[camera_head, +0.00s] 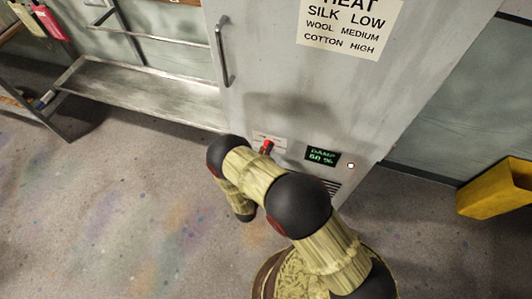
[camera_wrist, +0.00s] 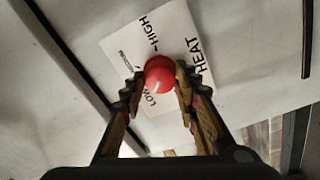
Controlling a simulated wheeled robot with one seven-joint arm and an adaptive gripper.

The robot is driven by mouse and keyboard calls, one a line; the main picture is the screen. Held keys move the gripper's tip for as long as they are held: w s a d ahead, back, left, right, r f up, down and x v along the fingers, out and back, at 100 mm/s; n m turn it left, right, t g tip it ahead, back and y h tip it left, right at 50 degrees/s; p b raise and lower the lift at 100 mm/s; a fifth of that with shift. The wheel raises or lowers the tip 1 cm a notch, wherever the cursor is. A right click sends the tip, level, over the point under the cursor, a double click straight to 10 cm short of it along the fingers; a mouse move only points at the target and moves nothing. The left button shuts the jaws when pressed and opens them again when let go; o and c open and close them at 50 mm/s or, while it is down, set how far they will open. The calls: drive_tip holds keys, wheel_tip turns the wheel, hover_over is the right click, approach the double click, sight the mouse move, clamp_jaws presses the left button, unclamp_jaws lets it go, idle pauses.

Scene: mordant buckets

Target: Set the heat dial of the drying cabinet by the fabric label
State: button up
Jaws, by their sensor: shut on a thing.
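The heat dial is a red knob (camera_wrist: 159,72) on a white plate (camera_wrist: 118,42) marked HEAT, LOW and HIGH; a smaller word at the left is hard to read. My gripper (camera_wrist: 158,82) is shut on the knob, one finger on each side. The knob's white mark points down-left, about toward LOW. The drying cabinet (camera_head: 285,75) is pale grey; in the head view the red knob (camera_head: 267,146) shows low on its front, with my gripper mostly hidden by my arm. A sign (camera_head: 350,28) reads SILK LOW, WOOL MEDIUM, COTTON HIGH. I cannot make out a fabric label.
A green-lit display (camera_head: 322,156) reading DAMP and a small round light (camera_head: 351,166) sit right of the dial. A vertical handle (camera_head: 222,52) is on the cabinet door. A metal shelf (camera_head: 140,95) stands at left, a yellow container (camera_head: 495,190) at right. Red and green items hang at upper left.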

drive_tip(key=shift+m+g+h+b, duration=0.35)
drive_tip(key=shift+m+b, duration=4.3)
drive_tip(key=shift+m, duration=10.15)
drive_tip(key=o, duration=1.2)
drive_tip(key=shift+c, duration=0.2)
